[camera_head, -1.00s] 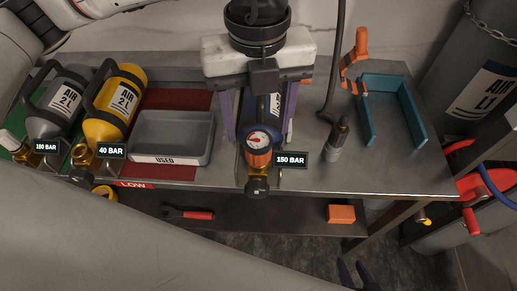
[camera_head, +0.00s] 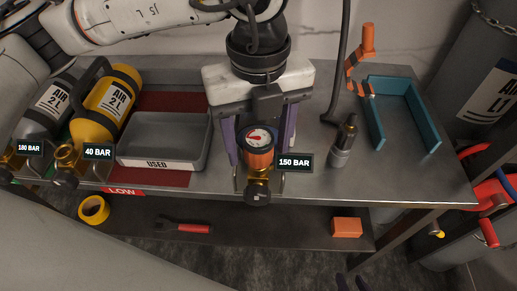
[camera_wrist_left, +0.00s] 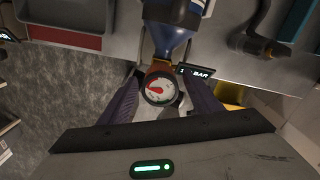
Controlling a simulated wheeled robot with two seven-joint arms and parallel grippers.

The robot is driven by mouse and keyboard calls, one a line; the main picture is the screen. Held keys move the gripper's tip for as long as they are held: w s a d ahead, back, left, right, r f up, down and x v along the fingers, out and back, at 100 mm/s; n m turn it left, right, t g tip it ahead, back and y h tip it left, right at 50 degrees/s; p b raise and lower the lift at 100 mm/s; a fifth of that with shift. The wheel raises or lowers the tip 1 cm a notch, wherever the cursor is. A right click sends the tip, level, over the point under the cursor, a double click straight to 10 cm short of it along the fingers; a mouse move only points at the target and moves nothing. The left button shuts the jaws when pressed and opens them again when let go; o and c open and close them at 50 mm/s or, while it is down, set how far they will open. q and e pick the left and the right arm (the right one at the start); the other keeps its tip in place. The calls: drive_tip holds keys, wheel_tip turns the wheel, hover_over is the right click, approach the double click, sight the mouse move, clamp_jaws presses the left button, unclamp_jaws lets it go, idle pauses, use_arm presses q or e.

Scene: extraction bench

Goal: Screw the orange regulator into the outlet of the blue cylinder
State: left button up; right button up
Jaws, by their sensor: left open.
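The orange regulator (camera_head: 258,160) with its round gauge is at the neck end of the blue cylinder (camera_wrist_left: 173,42), at the bench's front edge. A brass valve and dark knob show below it. The gauge faces up, with a 150 BAR tag beside it. I cannot tell how deep its thread sits. My left gripper (camera_head: 257,150) is open, its purple fingers on either side of the regulator; gaps show beside the gauge in the wrist view (camera_wrist_left: 160,96). The gripper hides most of the cylinder in the head view. My right gripper (camera_head: 354,284) barely shows at the bottom edge.
Left of it are a grey USED tray (camera_head: 165,138), a yellow cylinder (camera_head: 108,98) and a grey cylinder (camera_head: 50,100). A shelf below holds a red-handled wrench (camera_head: 185,227).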

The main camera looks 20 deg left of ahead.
use_arm(q)
drive_tip(key=n+b, duration=0.1)
drive_tip(key=n, duration=0.3)
drive_tip(key=shift+f+n, duration=0.15)
drive_tip(key=shift+n, duration=0.15)
drive_tip(key=n+b, duration=0.1)
drive_tip(key=n, duration=0.1)
drive_tip(key=shift+n, duration=1.1)
drive_tip(key=shift+c, duration=0.9)
drive_tip(key=c, duration=1)
drive_tip(key=m+b, duration=0.2)
drive_tip(key=m, duration=0.1)
drive_tip(key=shift+f, duration=0.1)
drive_tip(key=m+b, duration=0.1)
drive_tip(key=m, duration=0.2)
drive_tip(key=m+b, duration=0.1)
drive_tip(key=m, duration=0.3)
drive_tip(key=shift+m+b, duration=0.35)
drive_tip(key=shift+m, duration=0.05)
drive_tip(key=m+b, duration=0.1)
drive_tip(key=m, duration=0.3)
drive_tip(key=m+b, duration=0.1)
drive_tip(key=m, duration=0.2)
drive_tip(key=shift+m, duration=1)
drive_tip(key=m, duration=0.7)
drive_tip(key=shift+m, duration=0.3)
use_arm(e)
wheel_tip(320, 180, down, 7)
drive_tip(key=shift+w+a+r, duration=0.15)
drive_tip(key=shift+w, duration=0.05)
